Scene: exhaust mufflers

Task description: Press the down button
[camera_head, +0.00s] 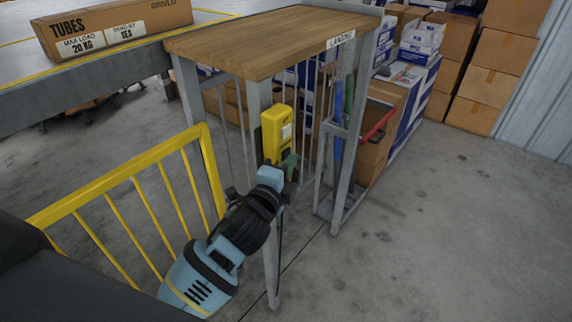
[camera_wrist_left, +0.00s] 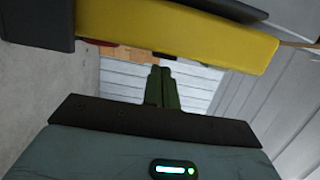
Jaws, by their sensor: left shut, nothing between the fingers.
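A yellow control box (camera_head: 275,136) with a pale label is fixed to the grey post under the wooden landing top. Its individual buttons are too small to tell apart, so I cannot make out the down button. My left gripper (camera_head: 289,165) is shut and empty, with its tips at the lower part of the box. I cannot tell whether they touch it. In the left wrist view the shut green fingers (camera_wrist_left: 161,88) point forward, and the yellow box (camera_wrist_left: 180,35) crosses the top of the picture. My right gripper is not in view.
The wooden landing top (camera_head: 270,38) stands on grey posts. A yellow railing (camera_head: 125,180) is at the left, near my left arm. A red handle (camera_head: 379,124) is on a grey frame. Cardboard boxes (camera_head: 500,55) are stacked behind. The floor at the right is clear.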

